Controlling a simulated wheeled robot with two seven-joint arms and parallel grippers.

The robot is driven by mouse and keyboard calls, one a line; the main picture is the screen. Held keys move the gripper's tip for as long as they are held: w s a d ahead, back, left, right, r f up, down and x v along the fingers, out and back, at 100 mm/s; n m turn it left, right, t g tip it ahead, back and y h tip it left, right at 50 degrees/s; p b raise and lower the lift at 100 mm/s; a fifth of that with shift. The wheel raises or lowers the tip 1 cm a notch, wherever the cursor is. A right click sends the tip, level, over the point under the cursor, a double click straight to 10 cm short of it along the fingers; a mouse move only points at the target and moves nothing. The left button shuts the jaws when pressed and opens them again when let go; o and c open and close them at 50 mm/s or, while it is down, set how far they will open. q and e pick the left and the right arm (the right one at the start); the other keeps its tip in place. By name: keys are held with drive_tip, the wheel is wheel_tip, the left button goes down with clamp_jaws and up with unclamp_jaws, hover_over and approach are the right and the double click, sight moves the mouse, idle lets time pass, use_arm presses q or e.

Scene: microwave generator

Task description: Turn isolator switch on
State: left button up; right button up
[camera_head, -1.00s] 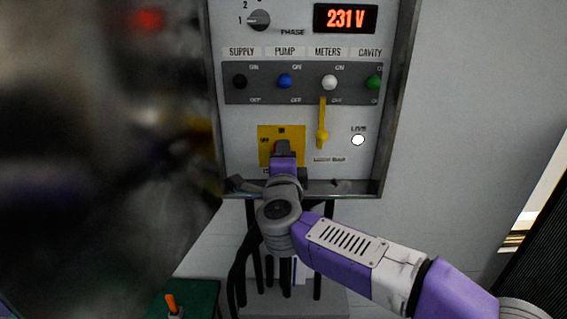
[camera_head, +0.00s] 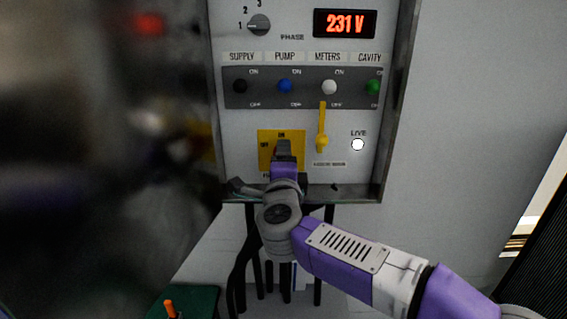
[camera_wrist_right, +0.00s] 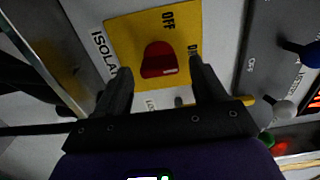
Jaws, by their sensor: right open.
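The isolator is a yellow plate (camera_head: 264,137) low on the grey panel. In the right wrist view the plate (camera_wrist_right: 122,37) carries a red knob (camera_wrist_right: 157,58), with OFF and ON printed beside it. My right gripper (camera_head: 282,146) is in front of the plate and hides most of the knob in the head view. In the wrist view the right gripper (camera_wrist_right: 161,75) is open, its two dark fingers apart, with the knob showing between their tips. I cannot tell whether they touch it, or which way the knob points. My left gripper is not in view.
A yellow lever (camera_head: 322,140) hangs just right of the isolator. Above is a row of switches (camera_head: 285,87), a phase knob (camera_head: 259,25) and a 231 V display (camera_head: 345,23). Black cables (camera_head: 243,265) hang below. A blurred dark shape (camera_head: 95,170) fills the left.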

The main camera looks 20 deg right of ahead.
drive_tip(key=shift+s, duration=0.1)
drive_tip(key=v, duration=0.7)
drive_tip(key=shift+s, duration=0.2)
drive_tip(key=shift+a, duration=0.1)
